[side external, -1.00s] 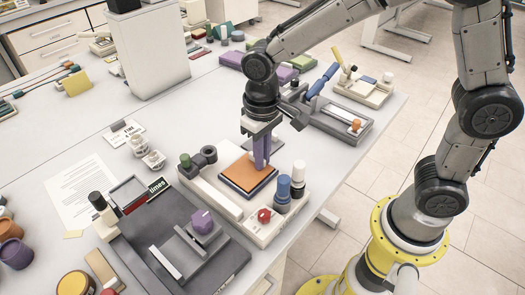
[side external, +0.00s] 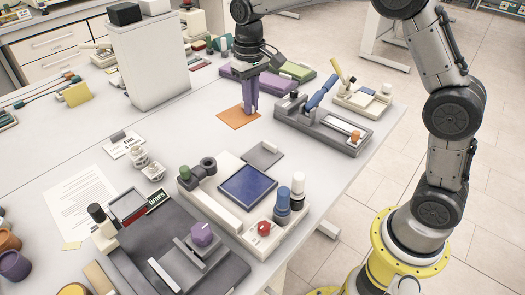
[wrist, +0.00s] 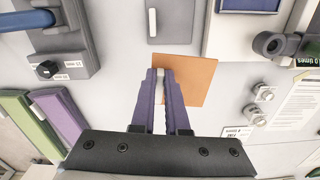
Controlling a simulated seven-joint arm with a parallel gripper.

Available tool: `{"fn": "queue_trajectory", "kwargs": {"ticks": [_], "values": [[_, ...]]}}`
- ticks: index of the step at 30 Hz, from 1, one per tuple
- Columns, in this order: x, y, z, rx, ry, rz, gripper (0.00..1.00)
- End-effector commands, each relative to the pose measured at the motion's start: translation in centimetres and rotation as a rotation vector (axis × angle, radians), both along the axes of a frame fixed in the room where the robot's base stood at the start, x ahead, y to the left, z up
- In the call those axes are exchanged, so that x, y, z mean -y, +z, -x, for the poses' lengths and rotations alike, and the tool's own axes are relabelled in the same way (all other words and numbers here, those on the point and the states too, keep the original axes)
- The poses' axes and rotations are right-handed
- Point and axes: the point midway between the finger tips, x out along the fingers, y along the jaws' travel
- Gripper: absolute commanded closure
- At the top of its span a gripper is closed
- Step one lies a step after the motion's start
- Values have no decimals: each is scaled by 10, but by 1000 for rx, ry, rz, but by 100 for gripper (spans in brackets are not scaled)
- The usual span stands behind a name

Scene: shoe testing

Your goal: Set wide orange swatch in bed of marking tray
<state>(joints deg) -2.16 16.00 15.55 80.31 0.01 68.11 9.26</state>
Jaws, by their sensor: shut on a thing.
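The wide orange swatch (side external: 238,117) is a flat orange sheet. My gripper (side external: 250,110) is shut on it, its purple fingers at one edge; in the wrist view the swatch (wrist: 194,82) extends right and up from the fingertips (wrist: 161,72). It is low over the white table behind the pale tray; any gap below it is hard to judge. The pale tray (side external: 230,215) has a bare dark blue bed (side external: 248,184), bottles and a red knob. A dark grey tray (side external: 225,272) with a purple knob stands nearer. I cannot tell which is the marking tray.
A small grey plate (side external: 263,154) lies between the swatch and the pale tray. A grey fixture with a blue handle (side external: 322,90) stands to the right. Green and purple blocks (side external: 288,75) lie behind my gripper. A tall white bin (side external: 150,60) stands at the back left.

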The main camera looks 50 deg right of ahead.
Motion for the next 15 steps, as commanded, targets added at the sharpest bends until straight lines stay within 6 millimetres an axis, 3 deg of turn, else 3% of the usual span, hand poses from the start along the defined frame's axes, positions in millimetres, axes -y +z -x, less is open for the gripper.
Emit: {"fn": "queue_trajectory", "kwargs": {"ticks": [4,9,12,15], "values": [[13,-27,-1,-3,-120,1,100],[18,-40,6,1,-186,0,100],[17,-43,22,3,-196,0,100],[9,-31,52,8,-186,0,100]]}}
